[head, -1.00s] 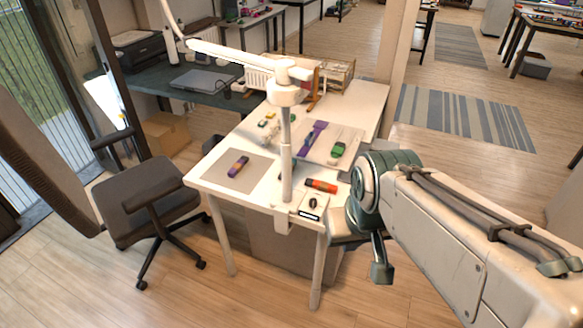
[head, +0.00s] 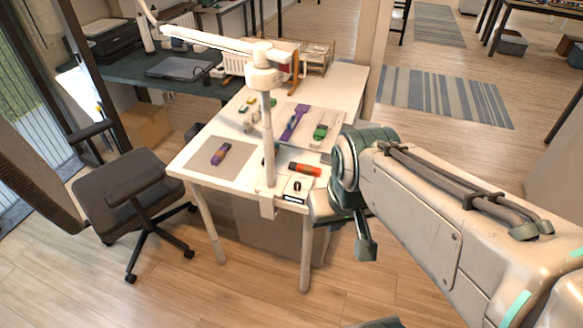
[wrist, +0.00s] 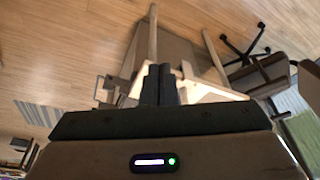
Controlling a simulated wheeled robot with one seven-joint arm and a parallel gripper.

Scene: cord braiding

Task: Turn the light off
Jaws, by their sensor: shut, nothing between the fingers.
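A white lamp (head: 266,78) stands on a post at the table's front edge. Its long arm reaches to the upper left and looks bright; I cannot tell for sure whether it is lit. A small pale box with a dark knob-like switch (head: 297,187) and a bright strip sits at the table's front right corner, beside the post. My gripper (wrist: 160,84) shows in the wrist view with both dark fingers together and empty, apart from the switch.
The white table (head: 345,88) carries a grey mat (head: 205,166), a red-orange cylinder (head: 305,169), and purple and green items. A dark office chair (head: 120,185) stands at its left. A cardboard box (head: 148,124) is behind. The floor in front is open.

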